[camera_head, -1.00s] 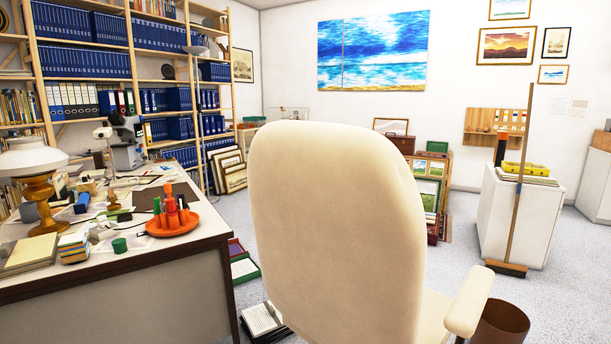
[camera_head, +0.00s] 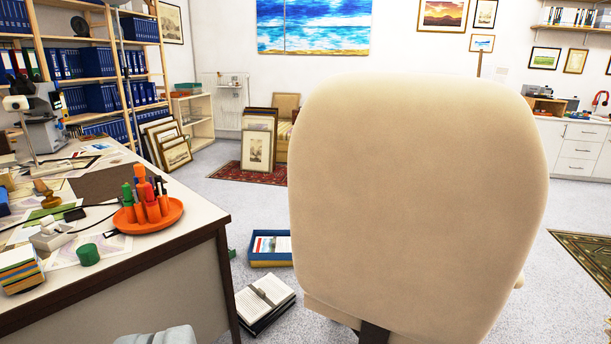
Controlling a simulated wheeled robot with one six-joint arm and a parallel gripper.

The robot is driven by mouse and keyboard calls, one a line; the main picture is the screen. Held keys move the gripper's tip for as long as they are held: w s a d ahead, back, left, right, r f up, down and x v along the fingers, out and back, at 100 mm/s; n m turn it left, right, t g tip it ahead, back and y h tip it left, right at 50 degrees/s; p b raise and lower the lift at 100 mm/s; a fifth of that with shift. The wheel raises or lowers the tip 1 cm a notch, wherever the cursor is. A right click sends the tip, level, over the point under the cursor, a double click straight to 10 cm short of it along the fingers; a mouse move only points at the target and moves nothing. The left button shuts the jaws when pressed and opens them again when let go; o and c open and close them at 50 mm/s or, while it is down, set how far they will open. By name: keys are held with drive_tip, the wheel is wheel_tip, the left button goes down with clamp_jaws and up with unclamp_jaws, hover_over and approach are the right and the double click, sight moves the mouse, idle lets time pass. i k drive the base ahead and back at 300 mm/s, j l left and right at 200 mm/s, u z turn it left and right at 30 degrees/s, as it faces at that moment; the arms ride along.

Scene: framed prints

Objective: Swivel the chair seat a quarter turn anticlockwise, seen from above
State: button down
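The cream chair (camera_head: 415,190) fills the middle and right of the view. Its tall rounded backrest faces me almost squarely. A dark bracket (camera_head: 373,333) shows below the backrest at the bottom edge.
The desk (camera_head: 130,283) is close at the left, with an orange pen tray (camera_head: 172,219) on it. A pale grey shape (camera_head: 160,335) pokes in at the bottom.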

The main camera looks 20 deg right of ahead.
sight(418, 201)
drive_tip(key=i+j, duration=0.2)
drive_tip(key=i, duration=0.3)
drive_tip(key=i+j, duration=0.25)
drive_tip(key=i, duration=0.2)
drive_tip(key=i+j, duration=0.2)
drive_tip(key=i, duration=0.3)
drive_tip(key=i+l, duration=0.3)
drive_tip(key=i, duration=0.25)
drive_tip(key=i+l, duration=0.3)
drive_tip(key=i, duration=0.2)
